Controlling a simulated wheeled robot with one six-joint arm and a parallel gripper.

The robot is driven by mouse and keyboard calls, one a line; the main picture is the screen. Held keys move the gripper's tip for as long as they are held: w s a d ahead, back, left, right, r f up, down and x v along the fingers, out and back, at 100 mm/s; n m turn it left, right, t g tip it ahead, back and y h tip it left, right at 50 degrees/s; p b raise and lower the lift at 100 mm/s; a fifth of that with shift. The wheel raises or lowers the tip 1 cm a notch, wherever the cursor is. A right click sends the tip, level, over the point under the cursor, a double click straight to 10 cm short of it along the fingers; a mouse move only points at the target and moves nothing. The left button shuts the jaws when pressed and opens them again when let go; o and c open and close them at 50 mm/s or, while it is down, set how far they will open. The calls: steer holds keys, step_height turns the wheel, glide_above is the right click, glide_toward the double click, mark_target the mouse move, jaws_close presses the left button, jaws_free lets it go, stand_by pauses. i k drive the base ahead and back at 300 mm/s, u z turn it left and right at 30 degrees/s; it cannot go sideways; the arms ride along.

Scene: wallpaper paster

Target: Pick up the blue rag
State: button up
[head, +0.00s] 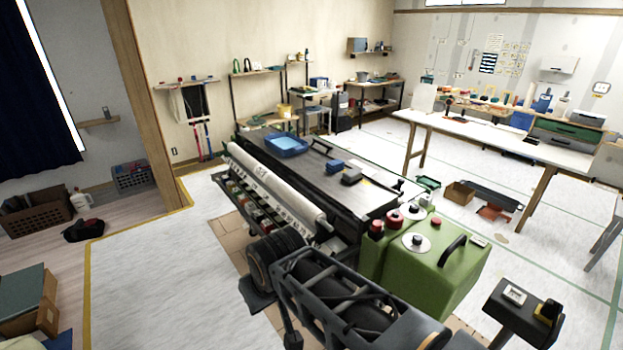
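No object is clearly recognisable as the blue rag at this size. A small dark blue item (335,166) lies on the dark top of the long machine (262,163) in the middle, beside a black item (351,176). It may be a folded rag or a block; I cannot tell. A blue piece (62,340), perhaps cloth, is cut off at the bottom left corner. My gripper is not recognisable in this view.
A blue tray (287,146) sits on the machine's far part. A green box-shaped unit (430,275) and a black frame (345,300) fill the near middle. A white table (480,132) stands right. Pale floor (150,265) is open at left; a cardboard box (458,193) lies right.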

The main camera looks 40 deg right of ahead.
mark_target(336, 165)
steer(key=u, duration=0.15)
steer(key=i, duration=1.9)
steer(key=z, duration=1.65)
steer(key=i, duration=0.75)
steer(key=z, duration=0.75)
